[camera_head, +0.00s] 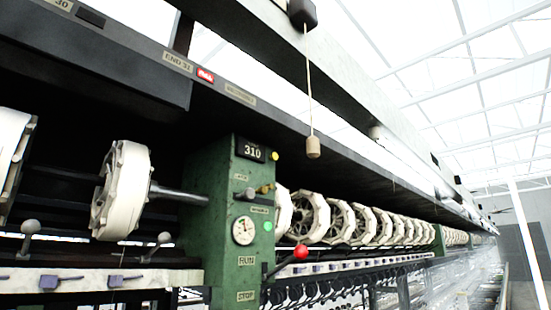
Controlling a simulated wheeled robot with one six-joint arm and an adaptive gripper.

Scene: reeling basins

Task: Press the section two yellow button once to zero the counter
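A yellow button (274,156) is on the upper right edge of the green machine post (220,215), just right of a dark counter (250,149). The counter reads 310 in light digits. No label naming section two is readable near the button. My gripper is not in view, so nothing of mine is seen touching the button.
A red-knobbed lever (300,252) sticks out right of the post. A dial (243,231) and a small green button (267,226) are below the counter. A wooden pull handle (313,147) hangs on a cord in front. White reels (120,190) flank the post.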

